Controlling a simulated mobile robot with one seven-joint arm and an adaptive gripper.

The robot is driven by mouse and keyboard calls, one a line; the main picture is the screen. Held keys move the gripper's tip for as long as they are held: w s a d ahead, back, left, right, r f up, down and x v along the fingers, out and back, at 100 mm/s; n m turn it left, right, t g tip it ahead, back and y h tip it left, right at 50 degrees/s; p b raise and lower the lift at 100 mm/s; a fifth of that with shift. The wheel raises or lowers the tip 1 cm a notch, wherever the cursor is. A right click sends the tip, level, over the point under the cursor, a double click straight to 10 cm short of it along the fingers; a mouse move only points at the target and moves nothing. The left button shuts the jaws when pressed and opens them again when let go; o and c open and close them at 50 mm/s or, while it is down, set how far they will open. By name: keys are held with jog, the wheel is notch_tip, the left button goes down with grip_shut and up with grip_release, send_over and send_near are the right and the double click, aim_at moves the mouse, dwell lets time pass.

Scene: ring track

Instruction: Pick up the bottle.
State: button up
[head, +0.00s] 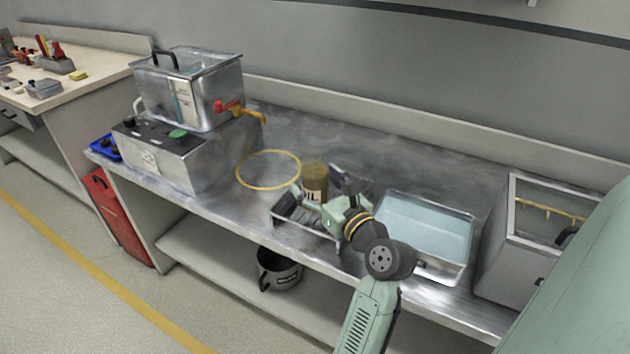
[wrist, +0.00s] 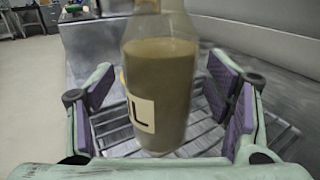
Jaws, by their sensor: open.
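The bottle (head: 314,180) stands upright on a slatted metal rack on the steel bench, with olive-brown contents and a pale label with dark letters. In the wrist view the bottle (wrist: 160,90) fills the middle, and its top runs out of the picture. My gripper (head: 308,198) is at the bottle's near side. In the wrist view my gripper (wrist: 168,100) is open, with one purple-padded finger on each side of the bottle. A gap shows between the bottle and the left pad; the right pad is also apart from it.
The slatted rack (wrist: 110,128) lies under the bottle. A yellow ring (head: 268,170) lies left of it. A tray of bluish liquid (head: 425,228) is to the right, then a metal box (head: 500,250). A metal tank (head: 190,90) with a red-handled tap stands left. A pot (head: 278,270) sits on the lower shelf.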

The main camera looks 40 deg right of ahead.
jog(key=shift+w, duration=0.35)
jog(key=shift+c, duration=0.2)
jog(key=c, duration=1.4)
